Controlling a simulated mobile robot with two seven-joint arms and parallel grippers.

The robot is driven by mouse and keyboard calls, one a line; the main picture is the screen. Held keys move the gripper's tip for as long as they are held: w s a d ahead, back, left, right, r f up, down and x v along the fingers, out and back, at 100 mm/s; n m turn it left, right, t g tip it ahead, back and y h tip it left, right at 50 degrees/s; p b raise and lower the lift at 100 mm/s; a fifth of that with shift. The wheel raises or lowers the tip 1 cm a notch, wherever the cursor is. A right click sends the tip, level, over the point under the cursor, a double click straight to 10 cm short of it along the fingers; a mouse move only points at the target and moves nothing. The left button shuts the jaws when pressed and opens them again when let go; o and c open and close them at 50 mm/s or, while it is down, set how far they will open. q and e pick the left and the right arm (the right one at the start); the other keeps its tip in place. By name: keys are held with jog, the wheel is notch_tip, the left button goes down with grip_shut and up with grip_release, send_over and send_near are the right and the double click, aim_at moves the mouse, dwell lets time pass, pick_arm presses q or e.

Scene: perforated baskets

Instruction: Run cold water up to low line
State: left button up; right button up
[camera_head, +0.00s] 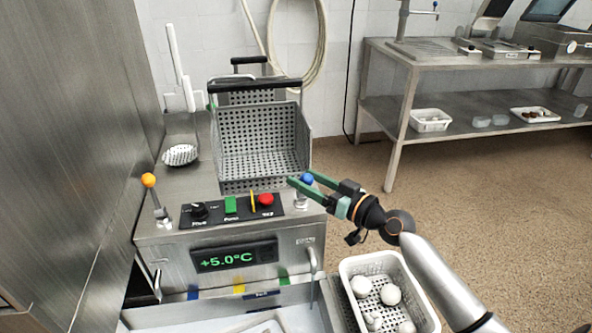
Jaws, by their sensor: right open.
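A steel machine (205,250) has a panel with a +5.0°C display (235,255). A lever with a blue ball (307,179) stands at its right front corner, and one with an orange ball (148,180) at its left. My right gripper (302,178) is open, its green fingers on either side of the blue ball; I cannot tell whether they touch it. A perforated steel basket (262,140) stands on the machine's top. No water surface or low line is clearly visible. My left gripper is not in view.
The control panel holds a black knob (200,212), a green switch (230,205) and a red button (265,199), close to my right gripper. A white basket (352,268) with white round items is below my right arm. A steel shelf table (400,100) stands behind right.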

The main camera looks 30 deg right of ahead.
jog(key=shift+x, duration=1.7)
jog(key=shift+c, duration=0.4)
grip_shut()
